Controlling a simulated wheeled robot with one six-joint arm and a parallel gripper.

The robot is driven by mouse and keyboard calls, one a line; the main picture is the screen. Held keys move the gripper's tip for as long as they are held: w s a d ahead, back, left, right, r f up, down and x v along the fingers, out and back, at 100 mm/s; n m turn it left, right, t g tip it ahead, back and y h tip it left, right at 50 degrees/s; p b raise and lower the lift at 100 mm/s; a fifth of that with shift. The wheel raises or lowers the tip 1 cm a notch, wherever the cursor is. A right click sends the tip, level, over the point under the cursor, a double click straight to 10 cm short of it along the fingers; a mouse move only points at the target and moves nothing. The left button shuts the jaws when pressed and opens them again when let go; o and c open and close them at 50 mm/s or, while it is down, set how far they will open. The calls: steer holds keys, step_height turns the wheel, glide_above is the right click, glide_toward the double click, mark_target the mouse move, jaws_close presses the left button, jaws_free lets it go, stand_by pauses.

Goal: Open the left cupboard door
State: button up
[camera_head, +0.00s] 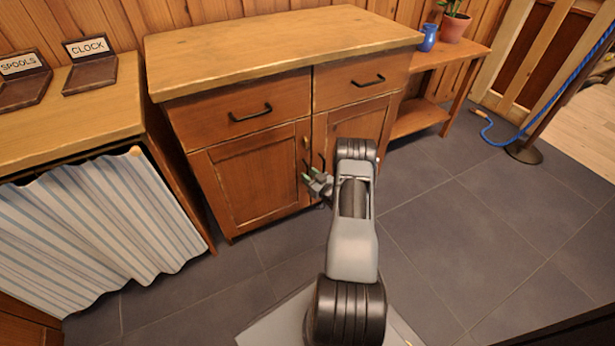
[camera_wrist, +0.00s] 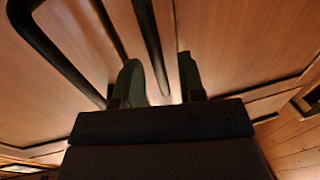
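The wooden cupboard has a left door (camera_head: 247,178) and a right door (camera_head: 357,124), both looking shut in the head view. My gripper (camera_head: 316,181) is at the front of the cupboard, low beside the seam between the doors. A dark handle (camera_head: 321,161) shows just above it. In the wrist view my two fingers (camera_wrist: 162,82) are apart, with a slim dark bar (camera_wrist: 152,45) running down between them, nearer the left finger. A gap shows between the bar and the right finger. I cannot tell which door the bar belongs to, or whether it is touched.
Two drawers with dark handles (camera_head: 251,113) (camera_head: 368,81) sit above the doors. A striped curtain (camera_head: 95,230) hangs under the counter at left. A side table (camera_head: 420,118) with a blue jug (camera_head: 429,38) stands at right. Grey tiled floor (camera_head: 460,225) is clear to the right.

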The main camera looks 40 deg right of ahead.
steer(key=shift+w, duration=0.65)
jaws_close()
